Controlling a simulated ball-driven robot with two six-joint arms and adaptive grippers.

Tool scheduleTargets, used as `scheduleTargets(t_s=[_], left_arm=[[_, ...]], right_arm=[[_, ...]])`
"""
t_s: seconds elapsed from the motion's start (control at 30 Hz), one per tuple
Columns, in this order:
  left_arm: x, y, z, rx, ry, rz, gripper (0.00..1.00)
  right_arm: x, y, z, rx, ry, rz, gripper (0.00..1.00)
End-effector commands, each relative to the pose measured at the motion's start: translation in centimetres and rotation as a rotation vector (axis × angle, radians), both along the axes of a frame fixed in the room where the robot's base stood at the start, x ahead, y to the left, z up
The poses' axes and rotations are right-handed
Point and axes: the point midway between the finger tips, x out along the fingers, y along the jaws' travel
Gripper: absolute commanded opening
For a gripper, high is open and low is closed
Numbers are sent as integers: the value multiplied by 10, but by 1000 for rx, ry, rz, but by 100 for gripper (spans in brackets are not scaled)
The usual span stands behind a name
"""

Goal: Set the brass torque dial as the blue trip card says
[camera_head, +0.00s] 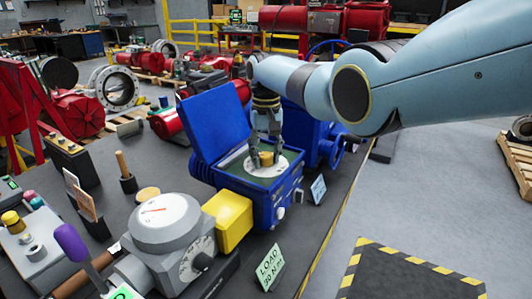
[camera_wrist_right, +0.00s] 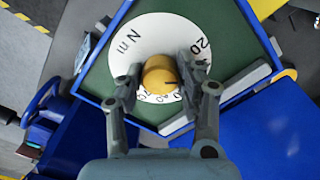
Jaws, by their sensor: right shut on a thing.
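The brass torque dial (camera_head: 266,158) is a round knob on a white numbered scale plate (camera_head: 282,166) inside the open blue actuator box (camera_head: 230,182). In the right wrist view the dial (camera_wrist_right: 160,74) has a dark mark on its right side. "20" and "N m" are legible on the plate; other numbers are partly hidden by my fingers. My right gripper (camera_head: 267,147) reaches down from above and is shut on the dial, one finger on each side. A pale blue card (camera_head: 318,190) stands right of the box; its writing is too small to read. My left gripper is not in view.
The raised blue lid (camera_head: 213,120) stands left of the dial. A yellow block (camera_head: 229,219) and a grey gauge unit (camera_head: 166,222) are in front. A blue handwheel (camera_head: 336,155) is at right.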

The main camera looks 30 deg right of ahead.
Motion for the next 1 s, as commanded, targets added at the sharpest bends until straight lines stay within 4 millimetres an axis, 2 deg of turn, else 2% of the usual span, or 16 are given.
scheduleTargets(t_s=[0.43,0.47,0.63,0.87,1.0], left_arm=[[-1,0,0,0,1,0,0],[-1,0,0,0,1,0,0],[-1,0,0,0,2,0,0],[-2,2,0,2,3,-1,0],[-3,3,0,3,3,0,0]], right_arm=[[1,0,1,-1,-5,14,4],[1,0,1,-1,-5,14,38],[1,0,1,-1,-3,13,60],[1,0,0,-1,-2,13,60],[1,0,8,0,-4,13,60]])
